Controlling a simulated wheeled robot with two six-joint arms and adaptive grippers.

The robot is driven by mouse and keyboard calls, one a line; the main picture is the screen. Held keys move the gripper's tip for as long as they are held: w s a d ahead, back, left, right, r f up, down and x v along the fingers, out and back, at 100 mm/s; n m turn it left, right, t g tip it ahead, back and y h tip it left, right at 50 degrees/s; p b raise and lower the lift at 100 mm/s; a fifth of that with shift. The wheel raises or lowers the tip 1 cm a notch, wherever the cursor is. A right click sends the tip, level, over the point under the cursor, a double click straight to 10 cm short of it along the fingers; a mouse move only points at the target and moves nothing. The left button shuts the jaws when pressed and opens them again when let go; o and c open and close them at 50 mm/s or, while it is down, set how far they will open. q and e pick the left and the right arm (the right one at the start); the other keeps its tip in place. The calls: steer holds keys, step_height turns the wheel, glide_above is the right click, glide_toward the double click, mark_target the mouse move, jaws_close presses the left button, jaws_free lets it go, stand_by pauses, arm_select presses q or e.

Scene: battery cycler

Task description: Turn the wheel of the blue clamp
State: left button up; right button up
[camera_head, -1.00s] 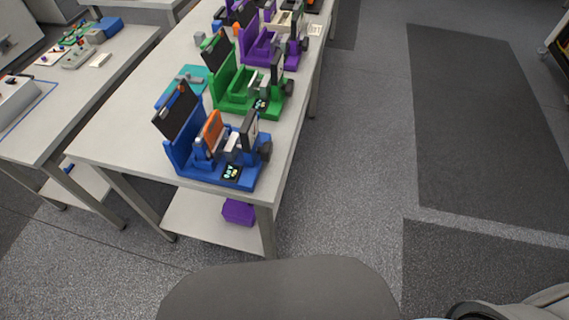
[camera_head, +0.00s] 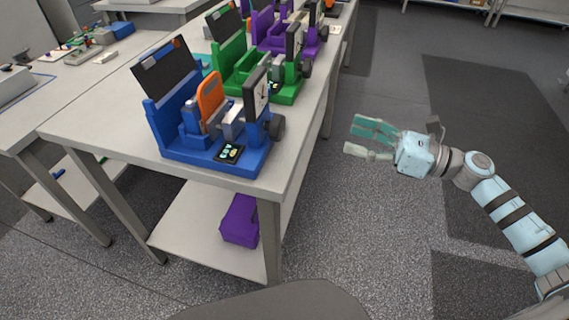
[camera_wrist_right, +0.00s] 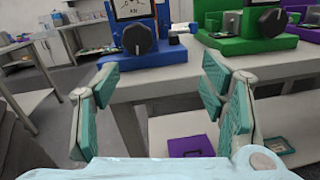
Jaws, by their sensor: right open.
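The blue clamp (camera_head: 180,147) stands at the near end of the table in the head view. It has a dark upright panel, an orange part and a gauge. Its dark wheel (camera_head: 277,127) is on the right side. The wheel also shows in the right wrist view (camera_wrist_right: 139,39), below the gauge. My right gripper (camera_head: 357,138) is open and empty, to the right of the table and apart from the wheel. In the wrist view its fingers (camera_wrist_right: 162,95) are spread, with the wheel above and beyond them. My left gripper is not in view.
A green clamp (camera_head: 228,76) and purple clamps (camera_head: 267,38) stand in a row behind the blue one on the table (camera_head: 108,113). A purple box (camera_head: 240,220) sits on the lower shelf. Open floor lies to the right of the table.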

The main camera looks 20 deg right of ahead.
mark_target(282, 127)
steer(key=w+a+n, duration=0.1)
steer(key=w+a, duration=0.1)
steer(key=a, duration=0.2)
steer(key=w+a+n+g+p, duration=0.1)
steer(key=w+a, duration=0.1)
steer(key=a, duration=0.3)
steer(key=w+a+r+p, duration=0.1)
steer(key=a, duration=0.4)
steer(key=shift+w+n+g+y, duration=0.4)
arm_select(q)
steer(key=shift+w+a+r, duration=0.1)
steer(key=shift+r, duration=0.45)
